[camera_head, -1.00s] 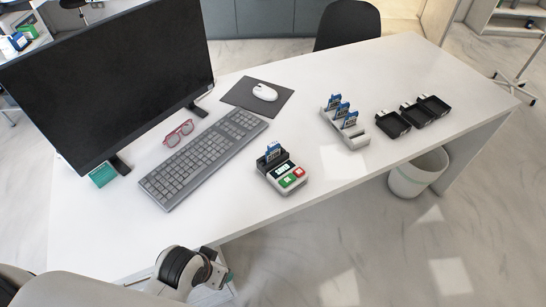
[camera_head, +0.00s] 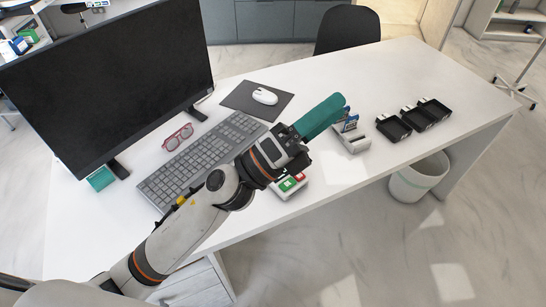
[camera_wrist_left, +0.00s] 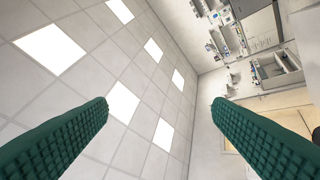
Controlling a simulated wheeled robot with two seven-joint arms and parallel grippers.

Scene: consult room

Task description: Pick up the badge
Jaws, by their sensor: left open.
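My left gripper (camera_head: 338,104) has green fingers and reaches from the left across the desk, in front of the white badge rack (camera_head: 355,144). In the left wrist view its two fingers (camera_wrist_left: 161,108) stand wide apart with nothing between them. A blue badge (camera_head: 350,124) stands in the rack just right of the fingertips; the others there are hidden behind the fingers. The badge reader (camera_head: 293,186), with red and green buttons, is partly covered by my gripper, and its badge is hidden. I cannot tell whether the fingers touch anything. My right gripper does not show.
Several black trays (camera_head: 414,118) stand right of the rack. The keyboard (camera_head: 190,165), red glasses (camera_head: 178,137), mouse (camera_head: 264,96) and monitor (camera_head: 110,80) are on the left of the desk. The far right of the desk (camera_head: 400,65) is clear. The wrist view faces the ceiling and shelves.

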